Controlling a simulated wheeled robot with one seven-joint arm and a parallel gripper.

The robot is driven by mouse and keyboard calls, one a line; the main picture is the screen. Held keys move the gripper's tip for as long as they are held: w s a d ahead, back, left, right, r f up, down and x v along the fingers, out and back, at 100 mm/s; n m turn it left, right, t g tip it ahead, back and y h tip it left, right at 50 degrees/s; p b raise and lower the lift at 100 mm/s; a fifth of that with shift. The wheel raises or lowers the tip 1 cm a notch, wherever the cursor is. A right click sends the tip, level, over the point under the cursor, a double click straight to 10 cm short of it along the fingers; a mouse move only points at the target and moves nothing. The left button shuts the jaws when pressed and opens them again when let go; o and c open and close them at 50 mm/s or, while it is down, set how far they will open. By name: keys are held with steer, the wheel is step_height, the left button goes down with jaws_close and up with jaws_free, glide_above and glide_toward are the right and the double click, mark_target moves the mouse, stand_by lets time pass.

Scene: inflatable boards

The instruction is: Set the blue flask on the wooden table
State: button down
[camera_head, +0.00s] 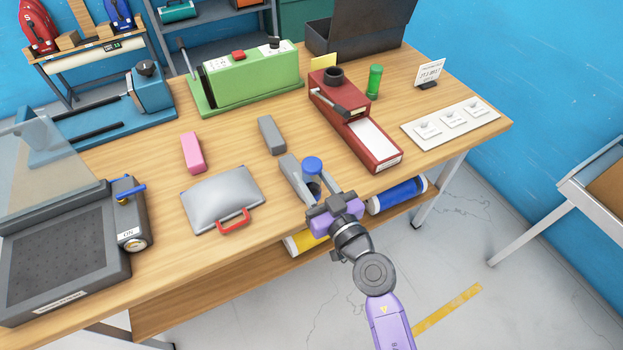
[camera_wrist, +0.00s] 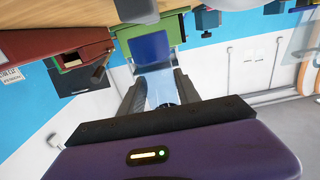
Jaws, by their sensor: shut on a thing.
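My gripper (camera_head: 308,187) is at the front edge of the wooden table (camera_head: 235,150), right of the grey case. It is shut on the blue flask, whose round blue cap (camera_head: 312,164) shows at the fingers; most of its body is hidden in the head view. In the wrist view the flask's pale, see-through body (camera_wrist: 160,90) lies between the two grey fingers, with the blue cap (camera_wrist: 152,47) beyond them. I cannot tell how high the flask is above the tabletop.
A grey case (camera_head: 222,196) with red handle, a grey block (camera_head: 271,135), a pink block (camera_head: 193,153) and a red machine (camera_head: 355,125) surround a bare patch of tabletop. A green cylinder (camera_head: 374,81) stands behind. A blue roll (camera_head: 398,195) lies below the tabletop.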

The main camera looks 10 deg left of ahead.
steer(key=shift+f, duration=0.6)
steer(key=c, duration=0.9)
jaws_free()
steer(key=shift+o, duration=0.2)
steer(key=shift+r, duration=0.15)
steer(key=shift+s+r, duration=0.1)
steer(key=shift+r, duration=0.5)
steer(key=v, duration=1.2)
steer(key=shift+p, duration=0.45)
steer(key=shift+f, duration=0.1)
